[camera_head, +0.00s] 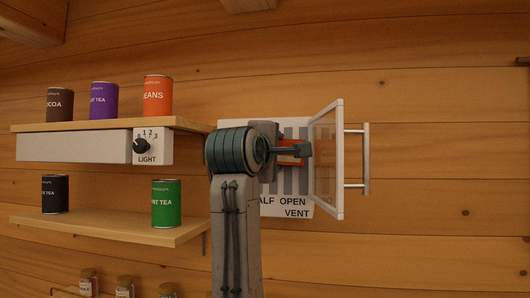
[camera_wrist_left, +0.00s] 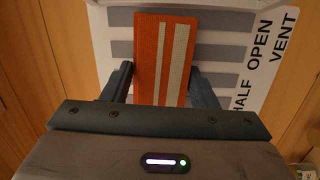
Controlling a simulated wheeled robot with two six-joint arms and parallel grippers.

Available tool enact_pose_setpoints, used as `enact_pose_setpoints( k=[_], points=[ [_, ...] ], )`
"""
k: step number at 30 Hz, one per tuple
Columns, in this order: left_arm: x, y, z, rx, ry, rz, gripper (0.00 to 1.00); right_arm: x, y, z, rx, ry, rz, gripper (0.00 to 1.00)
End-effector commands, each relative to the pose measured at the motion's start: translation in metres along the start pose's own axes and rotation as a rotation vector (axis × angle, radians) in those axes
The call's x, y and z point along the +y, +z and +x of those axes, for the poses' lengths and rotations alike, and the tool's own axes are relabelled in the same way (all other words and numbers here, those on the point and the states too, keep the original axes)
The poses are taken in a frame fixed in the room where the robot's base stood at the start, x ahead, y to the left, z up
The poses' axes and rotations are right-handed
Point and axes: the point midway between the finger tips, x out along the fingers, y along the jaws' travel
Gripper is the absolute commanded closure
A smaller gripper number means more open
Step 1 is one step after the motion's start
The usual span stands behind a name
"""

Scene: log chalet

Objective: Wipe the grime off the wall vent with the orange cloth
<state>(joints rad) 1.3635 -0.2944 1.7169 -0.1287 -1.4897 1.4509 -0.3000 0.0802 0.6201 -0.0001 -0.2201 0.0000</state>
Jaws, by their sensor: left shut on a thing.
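The wall vent (camera_head: 291,183) is a white panel with grey slats and the words OPEN and VENT; part is hidden behind my arm. It also shows in the left wrist view (camera_wrist_left: 222,52), with HALF, OPEN and VENT along its right side. My left gripper (camera_head: 300,151) is in front of the slats, shut on the orange cloth (camera_head: 290,159). In the left wrist view the cloth (camera_wrist_left: 147,62) has two pale stripes and lies between the fingers, over the slats. I cannot tell if it touches them. I cannot make out any grime. My right gripper is not in view.
A clear framed door (camera_head: 340,160) with a bar handle (camera_head: 365,160) stands swung out at the vent's right. Left are an upper shelf (camera_head: 110,124) and a lower shelf (camera_head: 110,226) with cans, and a LIGHT knob (camera_head: 141,146). Jars (camera_head: 88,284) stand below. The right wall is clear.

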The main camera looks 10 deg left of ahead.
Motion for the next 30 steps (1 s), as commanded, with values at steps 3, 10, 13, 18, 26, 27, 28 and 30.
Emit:
enact_pose_setpoints(
  k=[3, 10, 13, 18, 26, 27, 28, 30],
  points=[
    [0.000, 0.012, 0.003, -0.005, -0.004, -0.001, 0.83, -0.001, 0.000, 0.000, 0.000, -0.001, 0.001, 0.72],
    [0.000, 0.016, 0.004, -0.007, -0.004, 0.000, 0.83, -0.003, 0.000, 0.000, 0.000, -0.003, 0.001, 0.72],
    [0.000, 0.017, 0.004, -0.008, -0.004, 0.000, 0.83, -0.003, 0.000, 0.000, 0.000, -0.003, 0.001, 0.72],
    [-0.001, 0.019, -0.007, -0.010, -0.001, 0.000, 0.83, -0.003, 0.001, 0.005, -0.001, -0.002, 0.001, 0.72],
    [0.000, 0.022, -0.034, -0.011, -0.002, 0.001, 0.83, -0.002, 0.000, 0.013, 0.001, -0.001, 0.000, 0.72],
    [0.001, 0.023, -0.038, -0.011, 0.000, 0.001, 0.83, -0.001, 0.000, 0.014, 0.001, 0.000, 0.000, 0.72],
    [0.001, 0.023, -0.041, -0.011, 0.000, 0.001, 0.83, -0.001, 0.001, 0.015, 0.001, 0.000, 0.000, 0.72],
    [0.001, 0.023, -0.047, -0.011, 0.000, 0.000, 0.83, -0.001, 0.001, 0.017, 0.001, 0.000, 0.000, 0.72]
  ],
)
